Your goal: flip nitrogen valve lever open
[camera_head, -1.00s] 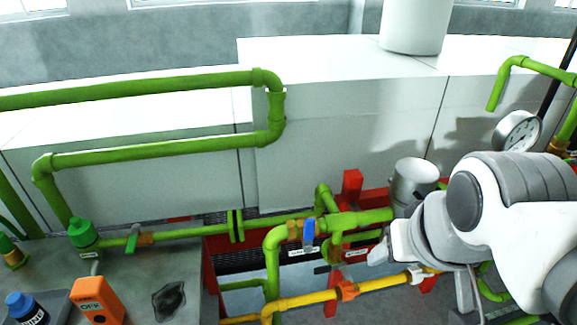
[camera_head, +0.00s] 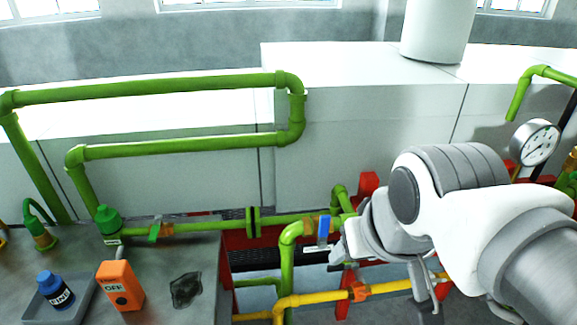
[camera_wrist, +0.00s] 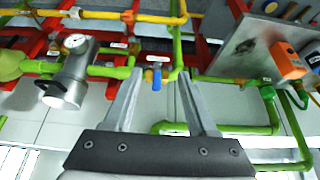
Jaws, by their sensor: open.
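A blue valve lever (camera_head: 323,230) stands upright on a green pipe near the middle of the head view. In the wrist view the blue lever (camera_wrist: 157,80) shows between the two fingers, beyond their tips. A green lever (camera_head: 155,231) sits on the same pipe run further left. White labels are near the valves, but I cannot read which says nitrogen. My gripper (camera_head: 338,250) is just right of the blue lever, partly hidden behind my arm. In the wrist view my gripper (camera_wrist: 158,74) is open and empty; contact with the lever cannot be told.
A yellow pipe (camera_head: 320,297) runs below the blue lever, and red frame parts stand behind. A pressure gauge (camera_head: 535,142) is at right. An orange box (camera_head: 120,286) and a blue-capped bottle (camera_head: 55,290) are on the grey table at left.

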